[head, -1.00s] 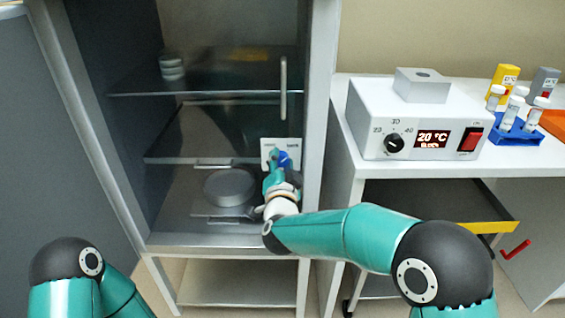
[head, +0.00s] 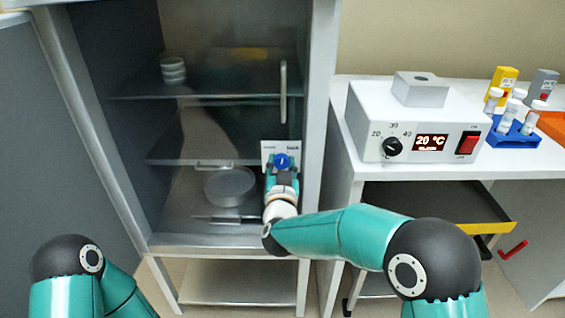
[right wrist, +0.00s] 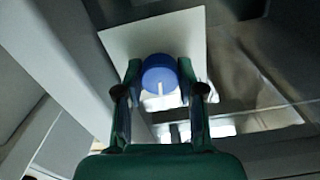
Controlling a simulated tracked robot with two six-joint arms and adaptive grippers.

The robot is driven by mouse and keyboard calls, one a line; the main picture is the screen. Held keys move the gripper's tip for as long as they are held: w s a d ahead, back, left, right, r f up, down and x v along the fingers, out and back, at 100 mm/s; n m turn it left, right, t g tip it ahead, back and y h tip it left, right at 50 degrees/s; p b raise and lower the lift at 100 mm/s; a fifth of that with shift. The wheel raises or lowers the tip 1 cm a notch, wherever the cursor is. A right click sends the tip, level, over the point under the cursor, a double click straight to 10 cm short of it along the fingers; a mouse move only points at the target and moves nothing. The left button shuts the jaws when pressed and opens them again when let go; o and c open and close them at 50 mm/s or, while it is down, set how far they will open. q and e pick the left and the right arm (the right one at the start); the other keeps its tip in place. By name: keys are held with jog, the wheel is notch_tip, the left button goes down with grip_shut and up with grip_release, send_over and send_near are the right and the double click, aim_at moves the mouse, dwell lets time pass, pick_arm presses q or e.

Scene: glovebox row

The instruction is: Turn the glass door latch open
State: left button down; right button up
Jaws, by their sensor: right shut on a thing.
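The glass door (head: 225,125) of the cabinet appears closed, with a vertical bar handle (head: 283,92) at its right side. The latch is a round blue knob (head: 282,161) on a white plate (head: 268,147) at the door's lower right. In the right wrist view the blue knob (right wrist: 160,76) with a white mark sits between my fingers, in front of the white plate (right wrist: 118,45). My right gripper (head: 281,166) is shut on the knob; its fingers (right wrist: 158,82) flank it on both sides. My left gripper is out of view.
Behind the glass are stacked dishes (head: 172,70) and a round dish (head: 229,186). To the right, a white bench (head: 345,150) carries a heater box (head: 375,115), a blue tube rack (head: 515,136) and bottles. A drawer with a yellow edge (head: 480,228) sticks out below.

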jog(key=n+p, duration=0.2)
jog(key=n, duration=0.3)
jog(key=shift+n, duration=0.3)
jog(key=n+p, duration=0.1)
jog(key=n, duration=0.4)
jog(key=shift+f+n+p, duration=0.1)
jog(key=shift+n+p, duration=0.2)
jog(key=shift+p, duration=0.1)
jog(key=o, duration=1.1)
jog(key=shift+o, duration=0.2)
jog(key=s, duration=1.2)
